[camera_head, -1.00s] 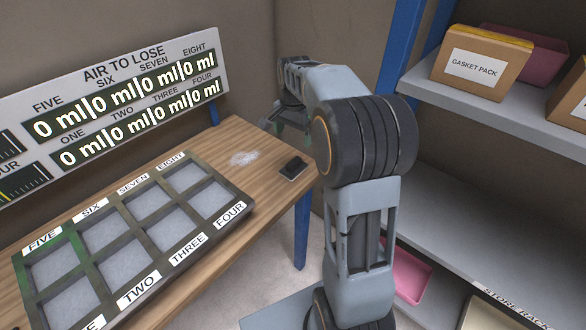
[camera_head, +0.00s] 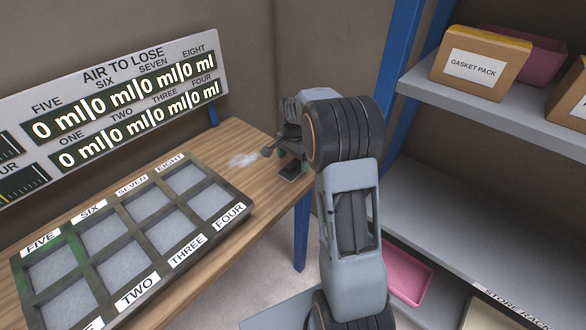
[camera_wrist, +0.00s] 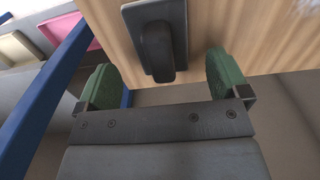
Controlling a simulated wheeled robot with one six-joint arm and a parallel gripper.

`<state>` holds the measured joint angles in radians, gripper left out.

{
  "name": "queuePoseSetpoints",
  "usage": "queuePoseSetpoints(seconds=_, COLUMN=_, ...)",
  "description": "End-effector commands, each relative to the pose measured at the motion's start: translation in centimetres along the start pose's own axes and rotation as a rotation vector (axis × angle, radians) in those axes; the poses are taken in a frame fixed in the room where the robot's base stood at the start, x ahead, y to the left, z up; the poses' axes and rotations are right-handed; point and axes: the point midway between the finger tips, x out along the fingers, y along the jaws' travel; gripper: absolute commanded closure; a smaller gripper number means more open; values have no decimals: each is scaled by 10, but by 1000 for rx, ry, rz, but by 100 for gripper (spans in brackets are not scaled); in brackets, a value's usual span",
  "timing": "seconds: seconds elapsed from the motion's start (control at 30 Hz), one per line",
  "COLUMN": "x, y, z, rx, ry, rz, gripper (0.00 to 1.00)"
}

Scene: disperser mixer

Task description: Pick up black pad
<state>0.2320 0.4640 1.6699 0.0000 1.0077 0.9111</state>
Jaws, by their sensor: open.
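The black pad (camera_wrist: 157,45) lies on the wooden table near its edge, a dark flat plate with a raised rounded handle on top. In the head view a dark bit of the black pad (camera_head: 290,174) shows below my gripper, partly hidden by it. In the wrist view my gripper (camera_wrist: 165,78) is open, its two green fingers apart. The pad's handle lies between the fingers' lines, slightly beyond the tips in the picture. Whether the fingers touch the pad cannot be told.
A tray with several labelled compartments (camera_head: 243,205) stands on the table (camera_head: 232,178) to the left. A pale patch (camera_head: 243,159) lies beside my gripper. A display board (camera_head: 110,100) stands behind. A blue rack post (camera_head: 400,75) and shelves are at the right.

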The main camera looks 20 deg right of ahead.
Motion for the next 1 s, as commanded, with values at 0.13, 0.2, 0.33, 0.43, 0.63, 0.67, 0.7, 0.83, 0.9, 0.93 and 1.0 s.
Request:
queuePoseSetpoints(seconds=0.13, x=21, y=-1, z=3, rx=0, ry=-2, rz=3, gripper=6)
queuePoseSetpoints(seconds=0.2, x=28, y=-1, z=3, rx=0, ry=-1, rz=2, gripper=6)
queuePoseSetpoints(seconds=0.33, x=34, y=-1, z=3, rx=0, ry=0, rz=1, gripper=6)
queuePoseSetpoints(seconds=0.43, x=35, y=-1, z=3, rx=0, ry=0, rz=0, gripper=6)
queuePoseSetpoints(seconds=0.63, x=35, y=-1, z=2, rx=0, ry=0, rz=0, gripper=12)
queuePoseSetpoints(seconds=0.67, x=35, y=-1, z=2, rx=0, ry=0, rz=0, gripper=15)
queuePoseSetpoints(seconds=0.7, x=35, y=-1, z=2, rx=-1, ry=0, rz=0, gripper=19)
queuePoseSetpoints(seconds=0.83, x=35, y=-1, z=2, rx=-1, ry=0, rz=0, gripper=31)
queuePoseSetpoints(seconds=0.9, x=34, y=-1, z=2, rx=-1, ry=0, rz=0, gripper=38)
queuePoseSetpoints(seconds=0.93, x=34, y=-1, z=2, rx=-1, ry=0, rz=0, gripper=41)
queuePoseSetpoints(seconds=1.0, x=34, y=-1, z=2, rx=-1, ry=0, rz=0, gripper=48)
